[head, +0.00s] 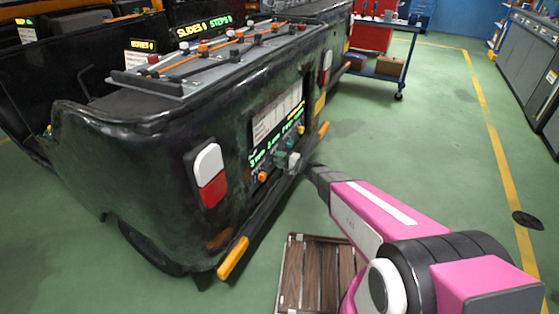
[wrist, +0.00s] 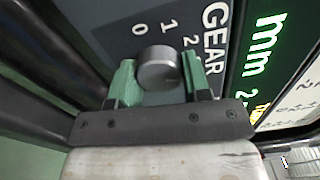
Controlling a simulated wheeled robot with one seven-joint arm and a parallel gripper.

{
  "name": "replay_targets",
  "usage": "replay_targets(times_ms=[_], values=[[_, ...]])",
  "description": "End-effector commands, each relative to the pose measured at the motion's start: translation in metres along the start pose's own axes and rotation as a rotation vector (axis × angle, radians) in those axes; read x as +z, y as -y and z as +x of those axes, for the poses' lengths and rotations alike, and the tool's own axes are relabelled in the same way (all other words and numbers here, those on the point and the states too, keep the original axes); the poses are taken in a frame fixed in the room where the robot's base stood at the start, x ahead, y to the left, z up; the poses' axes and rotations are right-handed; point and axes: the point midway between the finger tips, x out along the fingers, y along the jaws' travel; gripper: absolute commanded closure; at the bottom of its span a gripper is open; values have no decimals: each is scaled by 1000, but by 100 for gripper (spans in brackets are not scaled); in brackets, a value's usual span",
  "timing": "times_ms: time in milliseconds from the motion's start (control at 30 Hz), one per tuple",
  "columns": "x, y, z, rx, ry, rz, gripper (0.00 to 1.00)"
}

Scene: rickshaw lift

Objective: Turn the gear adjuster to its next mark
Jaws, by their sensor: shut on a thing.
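The gear adjuster (wrist: 158,66) is a dark grey round knob on a dark panel in the wrist view. Printed marks 0, 1 and 2 curve beside it, with the word GEAR further right. My gripper (wrist: 160,76) has its green fingers on either side of the knob, shut on it. No pointer shows on the knob, so its setting cannot be told. In the head view my gripper (head: 290,158) is at the panel on the back of the black rickshaw (head: 150,150), and the knob cannot be made out there.
A yellow-orange bumper end (head: 233,258) sticks out below. A wooden crate (head: 293,275) stands on the floor under my arm. The green floor at right is open.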

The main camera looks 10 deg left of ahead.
Motion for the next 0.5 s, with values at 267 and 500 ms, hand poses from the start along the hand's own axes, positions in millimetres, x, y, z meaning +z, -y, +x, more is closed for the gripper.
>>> replay_targets(times_ms=[267,500], values=[[0,-1,0,1,0,261,80],[0,-2,0,1,-1,469,80]])
